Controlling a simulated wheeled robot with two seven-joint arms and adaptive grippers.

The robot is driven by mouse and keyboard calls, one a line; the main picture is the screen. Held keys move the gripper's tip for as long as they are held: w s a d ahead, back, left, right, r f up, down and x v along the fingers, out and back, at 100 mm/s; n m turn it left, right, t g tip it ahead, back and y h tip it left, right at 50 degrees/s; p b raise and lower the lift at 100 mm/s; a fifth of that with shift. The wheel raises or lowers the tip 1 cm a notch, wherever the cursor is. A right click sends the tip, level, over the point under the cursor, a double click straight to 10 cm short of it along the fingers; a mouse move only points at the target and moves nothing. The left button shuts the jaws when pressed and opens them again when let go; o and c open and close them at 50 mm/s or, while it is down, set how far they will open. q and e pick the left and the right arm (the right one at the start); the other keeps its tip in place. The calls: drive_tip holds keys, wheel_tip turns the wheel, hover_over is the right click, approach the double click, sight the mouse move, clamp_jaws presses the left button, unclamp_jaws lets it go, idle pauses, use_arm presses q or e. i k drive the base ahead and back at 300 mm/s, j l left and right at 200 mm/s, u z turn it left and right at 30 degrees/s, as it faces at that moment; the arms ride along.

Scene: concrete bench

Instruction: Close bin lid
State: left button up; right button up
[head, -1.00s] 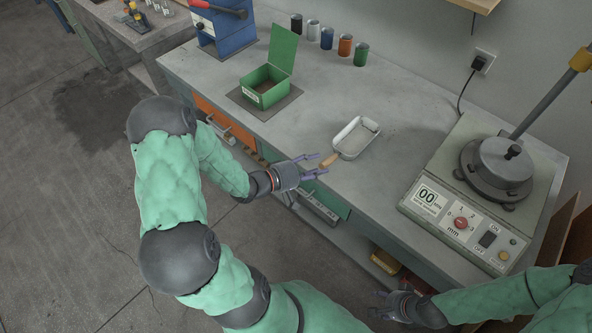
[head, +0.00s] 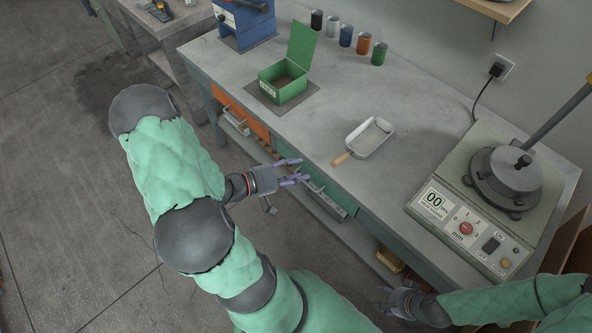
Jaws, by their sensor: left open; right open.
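The green bin (head: 284,84) sits on a dark mat at the back left of the bench. Its green lid (head: 301,46) stands up, open, at the bin's far right side. My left gripper (head: 302,170) is open and empty in front of the bench's front edge, below and nearer than the bin. My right gripper (head: 384,298) is open at the lower right, well away from the bin and in front of the bench.
A white pan (head: 369,138) with a wooden handle lies mid-bench. Several cans (head: 346,36) line the back by the wall. A blue machine (head: 244,22) stands left of the bin. A grey device (head: 480,190) fills the right. The bench between bin and pan is clear.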

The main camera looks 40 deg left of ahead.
sight(302, 39)
drive_tip(key=u, duration=1.45)
